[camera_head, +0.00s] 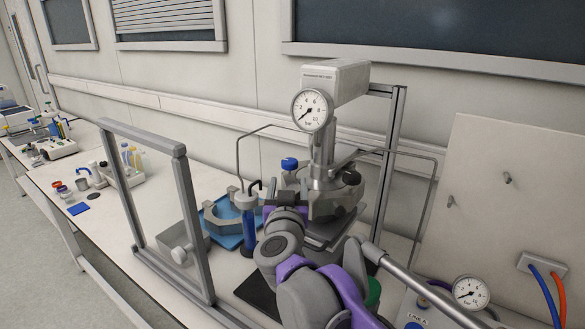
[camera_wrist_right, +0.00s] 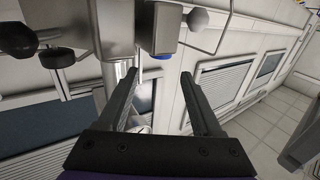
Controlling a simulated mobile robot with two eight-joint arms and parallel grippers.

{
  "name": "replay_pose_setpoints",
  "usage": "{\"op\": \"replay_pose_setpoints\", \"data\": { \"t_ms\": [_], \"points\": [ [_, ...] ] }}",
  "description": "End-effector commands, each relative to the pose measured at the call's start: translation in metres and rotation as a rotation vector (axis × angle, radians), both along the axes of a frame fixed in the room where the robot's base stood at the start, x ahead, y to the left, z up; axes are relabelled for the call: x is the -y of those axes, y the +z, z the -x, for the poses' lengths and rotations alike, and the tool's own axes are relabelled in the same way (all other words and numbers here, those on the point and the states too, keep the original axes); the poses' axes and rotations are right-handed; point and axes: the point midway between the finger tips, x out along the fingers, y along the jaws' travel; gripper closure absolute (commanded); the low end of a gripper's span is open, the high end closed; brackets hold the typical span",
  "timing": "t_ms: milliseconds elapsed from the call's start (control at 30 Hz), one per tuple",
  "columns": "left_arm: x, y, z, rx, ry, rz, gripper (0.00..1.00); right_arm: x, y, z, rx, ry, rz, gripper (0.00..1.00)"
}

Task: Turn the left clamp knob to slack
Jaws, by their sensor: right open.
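The pressure reactor (camera_head: 325,200) stands on the bench, with a round dial gauge (camera_head: 312,110) on its head. A black knob (camera_head: 352,178) shows on its right side. I cannot make out the left clamp knob in the head view; my right arm covers part of the reactor's front left. In the right wrist view two black knobs, one at the left edge (camera_wrist_right: 18,40) and one beside it (camera_wrist_right: 60,57), sit left of my fingers; I cannot tell which clamp they belong to. My right gripper (camera_wrist_right: 158,75) is open, with nothing held between its fingers. My left gripper is out of view.
A grey-framed shield (camera_head: 190,220) stands left of the reactor. A blue tray (camera_head: 228,238) with a grey clamp piece (camera_head: 205,215) lies between them. A panel with a second gauge (camera_head: 471,292) and hoses (camera_head: 545,290) is at right.

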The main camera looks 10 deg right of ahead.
Motion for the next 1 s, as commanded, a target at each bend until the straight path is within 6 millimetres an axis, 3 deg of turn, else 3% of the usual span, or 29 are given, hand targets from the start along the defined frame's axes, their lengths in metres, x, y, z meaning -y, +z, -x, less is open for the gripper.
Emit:
{"op": "replay_pose_setpoints", "data": {
  "t_ms": [300,500,867,900,1000],
  "points": [
    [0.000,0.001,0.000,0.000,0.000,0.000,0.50,0.014,0.000,-0.060,0.000,0.000,0.000,0.33],
    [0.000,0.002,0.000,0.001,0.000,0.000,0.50,0.019,0.000,-0.083,0.001,0.001,-0.001,0.33],
    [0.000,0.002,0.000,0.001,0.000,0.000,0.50,0.020,0.000,-0.090,0.000,0.003,-0.001,0.33],
    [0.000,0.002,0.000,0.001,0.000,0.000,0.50,0.020,0.000,-0.090,0.000,0.002,-0.001,0.35],
    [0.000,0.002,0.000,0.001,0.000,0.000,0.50,0.020,0.000,-0.090,0.000,0.002,-0.001,0.53]
  ]
}}
